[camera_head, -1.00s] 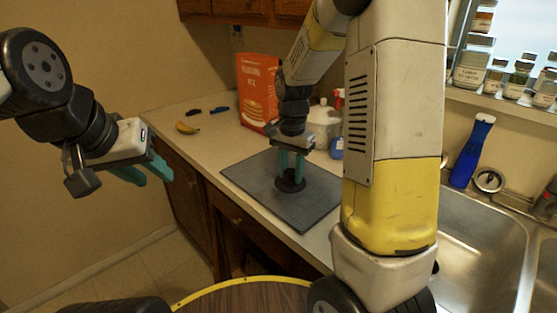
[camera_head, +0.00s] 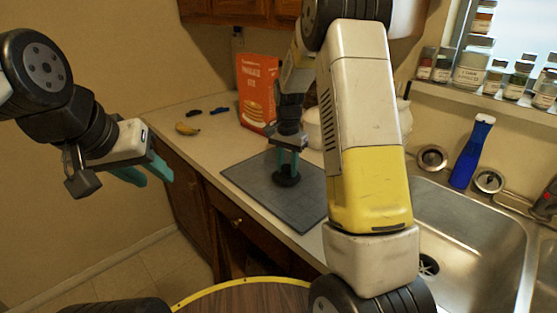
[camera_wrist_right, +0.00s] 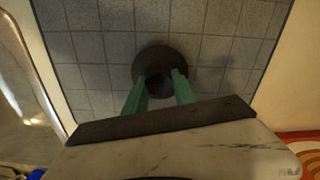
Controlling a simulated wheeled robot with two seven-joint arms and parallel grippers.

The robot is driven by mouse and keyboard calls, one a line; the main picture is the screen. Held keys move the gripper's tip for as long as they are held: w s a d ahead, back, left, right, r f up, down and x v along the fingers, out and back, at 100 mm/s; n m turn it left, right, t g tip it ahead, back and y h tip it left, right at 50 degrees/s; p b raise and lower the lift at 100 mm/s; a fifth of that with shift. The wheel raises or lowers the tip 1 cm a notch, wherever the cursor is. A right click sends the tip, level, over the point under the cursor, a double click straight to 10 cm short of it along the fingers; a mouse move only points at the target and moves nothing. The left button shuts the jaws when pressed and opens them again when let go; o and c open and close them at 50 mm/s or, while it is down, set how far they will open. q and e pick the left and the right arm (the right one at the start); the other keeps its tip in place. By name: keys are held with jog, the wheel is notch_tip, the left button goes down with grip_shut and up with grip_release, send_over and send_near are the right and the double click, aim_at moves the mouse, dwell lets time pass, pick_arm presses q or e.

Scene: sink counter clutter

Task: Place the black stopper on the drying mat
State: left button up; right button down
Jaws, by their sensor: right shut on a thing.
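The black stopper (camera_head: 286,181) is a dark round disc with a raised middle, at the drying mat. It also shows in the right wrist view (camera_wrist_right: 165,54). The drying mat (camera_head: 250,181) is a grey gridded sheet flat on the counter; its grid fills much of the right wrist view (camera_wrist_right: 225,62). My right gripper (camera_head: 287,173) points down, with its green fingers shut on the stopper's middle part. The stopper is over the mat, resting on it or very close above; I cannot tell which. My left gripper (camera_head: 157,179) is open and empty, left of the counter.
The sink (camera_head: 455,235), a blue bottle (camera_head: 470,152) and a metal strainer (camera_head: 490,180) are at right. Jars (camera_head: 472,65) line the sill. My right arm hides part of the counter.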

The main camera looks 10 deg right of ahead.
aim_at(287, 167)
jog(key=shift+f, duration=0.15)
jog(key=c, duration=1)
grip_release()
jog(key=shift+c, duration=0.2)
notch_tip(287, 167, up, 12)
jog(key=s+r+n+t+y, duration=0.2)
jog(key=s+r+n+t, duration=0.15)
jog(key=s+r, duration=0.75)
jog(key=s+a+f+n+t, duration=0.1)
jog(key=s+n, duration=0.1)
jog(key=s, duration=0.6)
jog(key=s+a+f+n+t, duration=0.1)
jog(key=s+n, duration=0.2)
jog(key=s, duration=0.5)
jog(key=shift+s+f+t, duration=0.15)
jog(key=shift+f+t, duration=0.15)
jog(key=shift+t, duration=0.05)
